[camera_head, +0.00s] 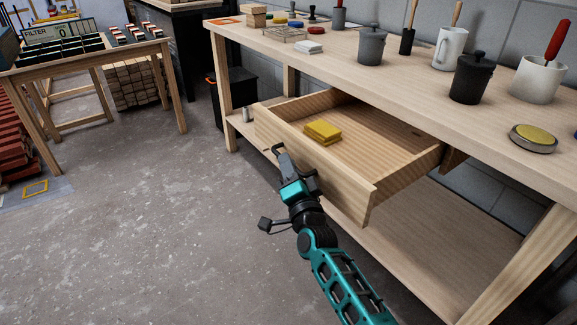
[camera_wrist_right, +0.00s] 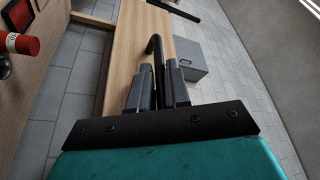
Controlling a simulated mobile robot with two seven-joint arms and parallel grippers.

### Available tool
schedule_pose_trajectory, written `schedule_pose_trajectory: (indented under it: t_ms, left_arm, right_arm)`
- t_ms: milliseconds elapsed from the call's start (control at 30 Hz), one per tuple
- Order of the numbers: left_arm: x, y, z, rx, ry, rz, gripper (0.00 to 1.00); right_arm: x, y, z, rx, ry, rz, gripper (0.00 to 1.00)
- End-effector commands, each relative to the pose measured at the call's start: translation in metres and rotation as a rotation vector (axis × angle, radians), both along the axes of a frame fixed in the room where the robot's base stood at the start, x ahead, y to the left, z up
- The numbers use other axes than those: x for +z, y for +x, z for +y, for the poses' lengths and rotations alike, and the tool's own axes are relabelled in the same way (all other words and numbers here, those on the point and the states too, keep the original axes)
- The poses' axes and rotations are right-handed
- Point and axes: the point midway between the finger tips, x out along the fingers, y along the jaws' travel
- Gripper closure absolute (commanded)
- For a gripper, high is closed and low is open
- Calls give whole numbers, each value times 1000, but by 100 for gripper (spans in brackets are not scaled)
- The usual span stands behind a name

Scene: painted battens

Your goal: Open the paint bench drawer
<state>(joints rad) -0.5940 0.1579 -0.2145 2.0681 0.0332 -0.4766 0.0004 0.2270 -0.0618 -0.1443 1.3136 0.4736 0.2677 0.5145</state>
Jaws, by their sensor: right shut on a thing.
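The paint bench drawer (camera_head: 385,200) is pulled well out from under the pale wooden bench top (camera_head: 330,60). Its inside shows, with a yellow block (camera_head: 323,131) lying near the left end. My right gripper (camera_head: 284,163) is at the outside of the drawer front. In the right wrist view, my right gripper (camera_wrist_right: 158,75) is shut on the dark curved drawer handle (camera_wrist_right: 153,45), and its two fingers are close together around it. Part of the handle is hidden by the fingers. My left gripper is in neither view.
Paint pots, a white mug (camera_head: 450,48), brush holders and a round tin (camera_head: 532,138) stand on the bench top. A low shelf (camera_head: 420,245) runs beneath the drawer. A black bin (camera_head: 238,90) stands behind the bench's left leg. The floor (camera_head: 150,220) at left is clear.

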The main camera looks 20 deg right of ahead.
Motion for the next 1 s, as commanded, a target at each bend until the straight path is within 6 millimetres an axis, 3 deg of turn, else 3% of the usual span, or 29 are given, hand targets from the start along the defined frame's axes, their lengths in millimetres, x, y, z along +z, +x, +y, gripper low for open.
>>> schedule_pose_trajectory:
  t_ms: [533,567,767,1000]
  left_arm:
    - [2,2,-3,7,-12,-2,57]
    - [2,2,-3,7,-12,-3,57]
    - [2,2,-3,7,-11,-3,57]
    - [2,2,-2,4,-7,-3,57]
  right_arm:
    - [0,0,0,-1,0,1,100]
    - [0,0,0,-1,0,1,82]
    - [0,0,0,-1,0,1,63]
    - [0,0,0,0,0,0,62]
